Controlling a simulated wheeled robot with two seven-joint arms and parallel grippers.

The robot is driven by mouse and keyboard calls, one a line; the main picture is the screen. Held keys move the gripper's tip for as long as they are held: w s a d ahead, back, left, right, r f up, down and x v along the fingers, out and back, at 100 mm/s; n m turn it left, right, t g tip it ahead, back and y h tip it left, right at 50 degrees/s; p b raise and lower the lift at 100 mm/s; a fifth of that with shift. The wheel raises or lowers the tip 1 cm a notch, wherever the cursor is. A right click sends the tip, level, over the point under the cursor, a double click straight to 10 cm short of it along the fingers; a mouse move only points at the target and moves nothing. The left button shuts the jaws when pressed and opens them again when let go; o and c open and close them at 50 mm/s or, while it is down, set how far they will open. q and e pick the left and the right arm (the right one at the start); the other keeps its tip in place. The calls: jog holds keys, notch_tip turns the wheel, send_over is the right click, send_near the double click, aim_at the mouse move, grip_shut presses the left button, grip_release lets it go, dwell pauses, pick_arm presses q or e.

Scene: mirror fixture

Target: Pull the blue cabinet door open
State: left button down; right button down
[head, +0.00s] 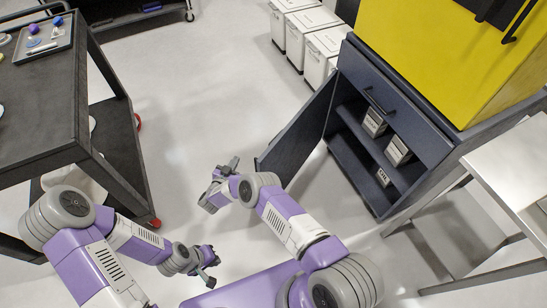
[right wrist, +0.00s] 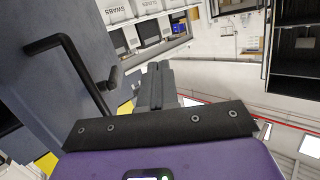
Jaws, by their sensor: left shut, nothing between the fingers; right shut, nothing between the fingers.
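The blue cabinet (head: 438,145) stands at the right in the head view. Its door (head: 298,135) is swung well open to the left, and the shelves inside show. My right gripper (head: 231,166) is beside the free end of the door, on its outer side, shut and empty. In the right wrist view its closed fingers (right wrist: 157,82) are right of the door panel (right wrist: 35,110) and its black bar handle (right wrist: 72,65). They are not around the handle; whether they touch the door I cannot tell. My left gripper (head: 212,268) is low in the head view, shut and empty.
Small boxes (head: 397,150) stand on the cabinet shelves. A yellow cabinet (head: 430,45) sits on top. A dark cart (head: 45,110) is at the left, a light metal table (head: 510,165) at the right. White bins (head: 320,50) stand behind. The floor between is clear.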

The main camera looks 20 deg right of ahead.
jog(key=s+d+n+g+y+p, duration=0.2)
jog(key=s+n+g+y+p, duration=0.3)
jog(key=s+y, duration=0.85)
jog(key=s+d+r+m+y+p, duration=0.1)
jog(key=s+d+r+m+p, duration=0.25)
jog(key=d+r+p, duration=0.5)
jog(key=s+d+r+m+y+p, duration=0.1)
jog(key=s+d+r+m+p, duration=0.4)
jog(key=d+r, duration=0.55)
jog(key=n+b, duration=0.1)
jog(key=n, duration=0.1)
send_near(272, 156)
notch_tip(272, 156, down, 4)
jog(key=shift+w+a+f+m+t, duration=0.15)
jog(key=shift+w+a+m+t, duration=0.2)
jog(key=shift+w+a, duration=0.85)
jog(key=shift+w, duration=0.25)
jog(key=shift+w, duration=0.1)
